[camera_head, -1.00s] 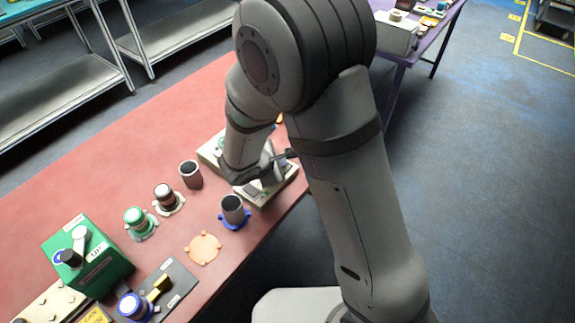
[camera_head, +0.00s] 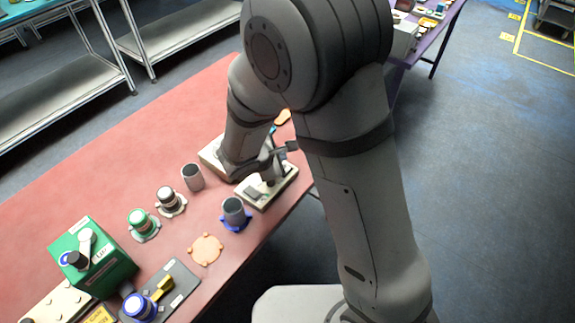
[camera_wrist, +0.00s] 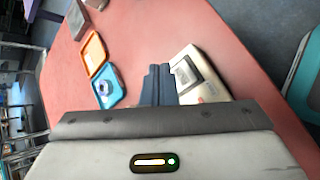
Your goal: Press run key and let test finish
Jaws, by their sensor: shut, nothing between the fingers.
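A low beige device (camera_head: 283,188) with dark parts on top lies near the front edge of the red table. In the wrist view, a beige device (camera_wrist: 205,68) with a grey square panel is just right of the fingertips. In the head view my gripper (camera_head: 268,178) is over the front beige device. I cannot tell whether it touches it. No run key can be made out.
A grey cup (camera_head: 192,178), a cup in a blue holder (camera_head: 234,212), capped jars and a green box (camera_head: 92,262) stand on the red table (camera_head: 100,175). An orange tray (camera_wrist: 94,52) and a blue tray (camera_wrist: 108,86) lie left of my fingers.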

